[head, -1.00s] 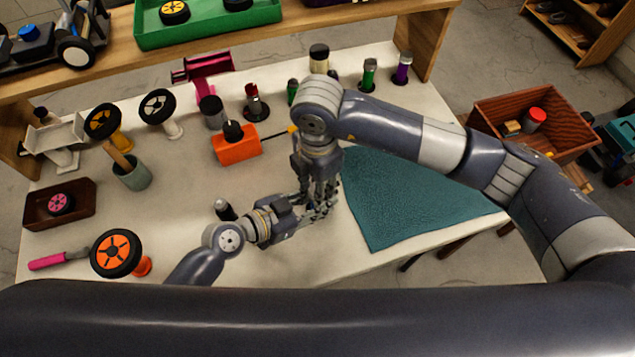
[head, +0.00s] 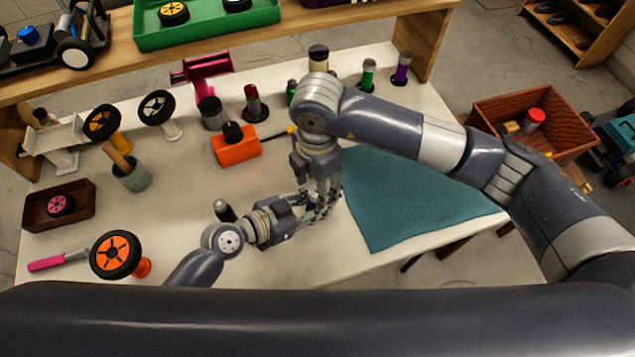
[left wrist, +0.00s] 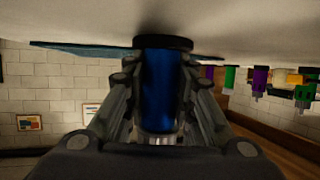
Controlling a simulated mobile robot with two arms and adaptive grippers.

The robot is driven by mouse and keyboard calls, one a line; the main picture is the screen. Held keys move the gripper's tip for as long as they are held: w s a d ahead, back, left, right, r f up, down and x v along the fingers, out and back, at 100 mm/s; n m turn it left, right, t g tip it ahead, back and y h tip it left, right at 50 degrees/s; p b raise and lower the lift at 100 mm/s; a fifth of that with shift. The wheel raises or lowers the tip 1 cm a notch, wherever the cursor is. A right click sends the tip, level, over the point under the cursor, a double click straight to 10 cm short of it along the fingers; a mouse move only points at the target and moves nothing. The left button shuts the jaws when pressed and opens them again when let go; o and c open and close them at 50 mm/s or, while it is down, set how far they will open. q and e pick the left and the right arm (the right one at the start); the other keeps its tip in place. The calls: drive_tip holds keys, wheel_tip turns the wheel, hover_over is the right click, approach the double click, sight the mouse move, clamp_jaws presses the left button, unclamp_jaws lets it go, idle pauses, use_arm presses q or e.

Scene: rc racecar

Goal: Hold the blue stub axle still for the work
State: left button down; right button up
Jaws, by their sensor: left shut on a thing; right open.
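The blue stub axle (left wrist: 160,88) shows in the left wrist view as a blue cylinder with a black flange at one end and a silvery end nearer the camera. The flange is against the pale tabletop, which fills the top of that inverted view. My left gripper (left wrist: 160,105) is shut on the axle, one finger on each side; in the head view it (head: 318,208) reaches in from the left, low over the table. My right gripper (head: 322,190) is open, pointing down right above the left fingers. In the head view the two hands hide most of the axle.
A teal mat (head: 410,200) lies right of the hands. An orange block (head: 237,150) and a small dark cylinder (head: 224,210) stand to their left. Several coloured posts, including a purple one (head: 401,70), line the back. An orange wheel (head: 117,255) stands front left.

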use_arm(q)
drive_tip(key=shift+s+f, duration=0.2)
drive_tip(key=shift+f, duration=0.2)
use_arm(e)
wheel_tip(320, 180, up, 12)
drive_tip(key=shift+f, duration=0.25)
use_arm(q)
drive_tip(key=c, duration=1.2)
unclamp_jaws()
drive_tip(key=shift+c, duration=0.2)
drive_tip(key=shift+w, duration=0.1)
drive_tip(key=shift+a+r, duration=0.15)
drive_tip(key=shift+r, duration=0.05)
drive_tip(key=shift+a+r, duration=0.1)
drive_tip(key=shift+a, duration=0.1)
drive_tip(key=v, duration=1.1)
drive_tip(key=shift+s, duration=0.25)
